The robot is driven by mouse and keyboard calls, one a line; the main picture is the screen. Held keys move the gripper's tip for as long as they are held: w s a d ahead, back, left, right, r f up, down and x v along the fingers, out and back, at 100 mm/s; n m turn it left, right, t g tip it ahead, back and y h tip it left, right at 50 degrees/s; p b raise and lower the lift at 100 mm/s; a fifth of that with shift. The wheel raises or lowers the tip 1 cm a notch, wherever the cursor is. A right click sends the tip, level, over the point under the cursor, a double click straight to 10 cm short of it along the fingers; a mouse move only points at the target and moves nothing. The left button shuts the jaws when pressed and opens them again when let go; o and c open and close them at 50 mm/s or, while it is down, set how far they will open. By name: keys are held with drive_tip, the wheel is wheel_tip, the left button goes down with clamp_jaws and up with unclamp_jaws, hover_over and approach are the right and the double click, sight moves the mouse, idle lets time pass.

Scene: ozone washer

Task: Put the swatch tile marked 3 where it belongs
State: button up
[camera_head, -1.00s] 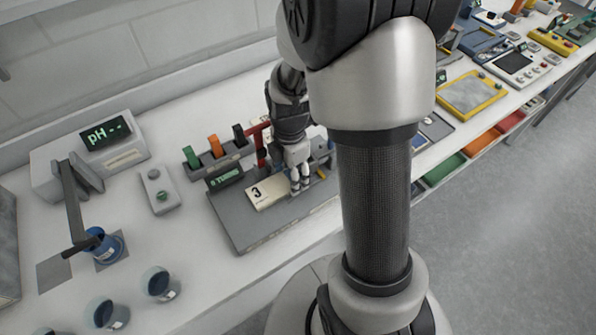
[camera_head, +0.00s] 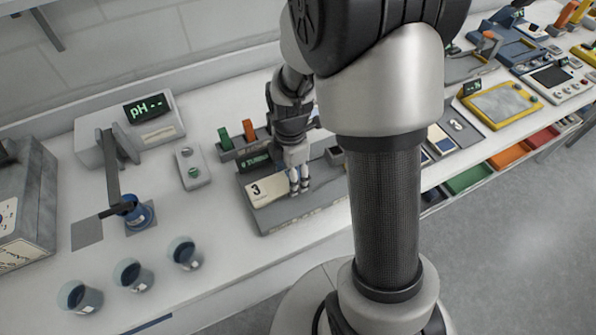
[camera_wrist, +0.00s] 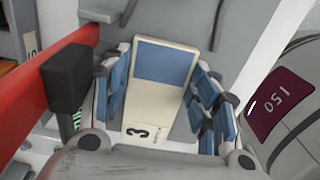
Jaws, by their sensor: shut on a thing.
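The swatch tile marked 3 (camera_head: 258,188) is a cream plate with a black "3" in the head view. In the wrist view the tile (camera_wrist: 160,80) also shows a blue patch at its far end. My gripper (camera_head: 299,184) is shut on the tile, with its blue-padded fingers (camera_wrist: 163,95) along both long sides. The tile is over the left part of a grey turbidity unit (camera_head: 275,225); I cannot tell whether it touches the unit. My gripper hides part of the tile in the head view.
Green and orange blocks (camera_head: 248,131) stand in a rack behind the unit. A pH meter (camera_head: 130,130) and several beakers (camera_head: 133,272) stand left. Trays and panels (camera_head: 497,103) lie right.

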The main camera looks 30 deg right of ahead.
drive_tip(key=o, duration=0.8)
drive_tip(key=shift+d, duration=0.15)
drive_tip(key=shift+c, duration=0.2)
drive_tip(key=o, duration=0.4)
drive_tip(key=shift+d, duration=0.2)
drive_tip(key=shift+o, duration=0.4)
drive_tip(key=shift+w+r, duration=0.15)
drive_tip(key=shift+w, duration=0.05)
drive_tip(key=shift+w+r, duration=0.1)
drive_tip(key=shift+r, duration=0.15)
wheel_tip(320, 180, up, 11)
drive_tip(key=shift+s+a+r, duration=0.2)
drive_tip(key=shift+s, duration=0.2)
